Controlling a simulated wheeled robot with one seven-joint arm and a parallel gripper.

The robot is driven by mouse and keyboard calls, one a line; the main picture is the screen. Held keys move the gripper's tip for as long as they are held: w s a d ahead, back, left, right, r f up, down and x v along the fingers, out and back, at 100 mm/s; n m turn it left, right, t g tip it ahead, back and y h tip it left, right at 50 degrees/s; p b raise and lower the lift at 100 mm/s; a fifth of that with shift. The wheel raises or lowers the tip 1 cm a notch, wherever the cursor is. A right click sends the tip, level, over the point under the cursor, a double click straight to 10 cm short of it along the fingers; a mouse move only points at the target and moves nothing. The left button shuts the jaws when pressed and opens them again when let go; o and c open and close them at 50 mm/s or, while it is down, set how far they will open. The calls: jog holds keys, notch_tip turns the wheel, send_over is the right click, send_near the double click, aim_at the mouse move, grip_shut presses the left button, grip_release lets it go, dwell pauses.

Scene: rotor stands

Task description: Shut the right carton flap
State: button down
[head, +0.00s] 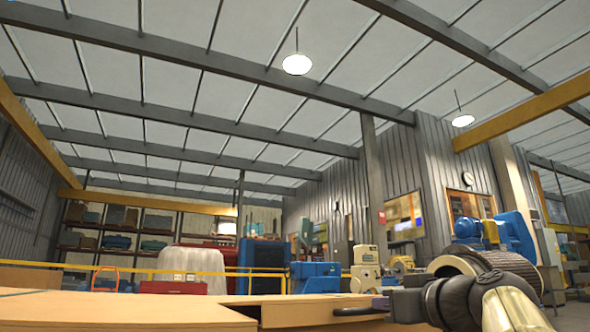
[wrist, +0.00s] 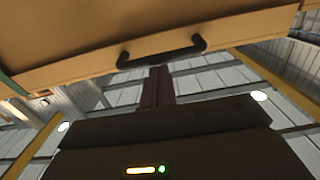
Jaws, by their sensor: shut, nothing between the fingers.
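A tan panel (head: 310,314) with a black bar handle (head: 352,311) is at the bottom of the head view. I take it for the right carton flap, though it looks like a wooden front. A dark gap shows at its left end. In the wrist view the panel (wrist: 70,45) fills the top, with the handle (wrist: 163,55) on its edge. My gripper (head: 378,304) is shut and empty, close to the handle; its dark fingers also show in the wrist view (wrist: 157,72). Whether they touch the handle I cannot tell.
A wide tan top (head: 110,310) spans the lower left. Behind it are a yellow rail (head: 130,270), a blue machine (head: 262,262) and a covered white load (head: 195,264). My arm covers the lower right. The space above the top is clear.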

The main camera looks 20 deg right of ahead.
jog(key=shift+f+b, duration=2.2)
jog(key=shift+f, duration=0.55)
